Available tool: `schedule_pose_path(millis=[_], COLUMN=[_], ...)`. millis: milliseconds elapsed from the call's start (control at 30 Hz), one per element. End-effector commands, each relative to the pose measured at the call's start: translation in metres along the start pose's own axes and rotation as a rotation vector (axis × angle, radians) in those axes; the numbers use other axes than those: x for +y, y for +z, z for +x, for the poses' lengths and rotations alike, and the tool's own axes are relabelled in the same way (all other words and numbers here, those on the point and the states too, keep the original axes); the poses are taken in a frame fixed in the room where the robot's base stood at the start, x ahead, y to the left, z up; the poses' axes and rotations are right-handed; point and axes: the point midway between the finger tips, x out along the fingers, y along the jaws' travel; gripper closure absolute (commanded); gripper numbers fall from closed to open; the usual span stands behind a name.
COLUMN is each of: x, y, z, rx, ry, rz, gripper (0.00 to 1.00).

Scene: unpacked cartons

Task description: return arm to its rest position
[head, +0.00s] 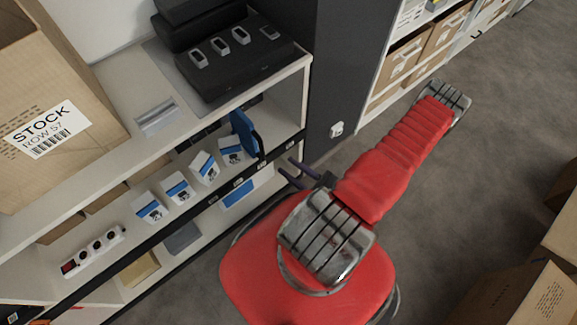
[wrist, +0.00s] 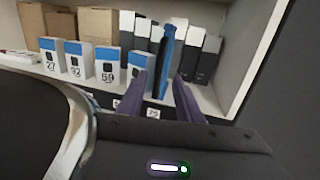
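My red arm (head: 405,140) stretches from the upper right of the head view towards the shelf. My gripper (head: 284,164) has two purple fingers pointing at the shelf's front edge. In the wrist view my gripper (wrist: 163,72) shows its fingers spread apart. A thin upright blue object (wrist: 166,55) appears in line with the gap, beyond the fingers. In the head view this blue object (head: 243,132) stands at the shelf front, a little apart from the fingertips. My gripper looks open and empty.
White-and-blue boxes (head: 179,188) line the middle shelf (head: 130,262), beside a power strip (head: 92,249). A large stock carton (head: 50,100) and a black case (head: 235,60) sit on top. A dark pillar (head: 345,70) stands close right. Cartons (head: 530,295) lie lower right; grey floor (head: 480,170) is clear.

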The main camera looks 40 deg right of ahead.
Motion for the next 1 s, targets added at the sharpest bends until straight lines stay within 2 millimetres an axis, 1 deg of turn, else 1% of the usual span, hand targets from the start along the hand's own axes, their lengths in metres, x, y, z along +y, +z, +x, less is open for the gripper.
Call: schedule_pose_path(millis=[733, 867, 1000], x=[0.002, 0.002, 0.002], y=[0.001, 0.007, 0.024], z=[-0.001, 0.002, 0.009], rx=[0.0, -0.002, -0.004], ry=[0.012, 0.048, 0.136], rz=[-0.002, -0.02, -0.064], gripper=[0.68, 0.68, 0.68])
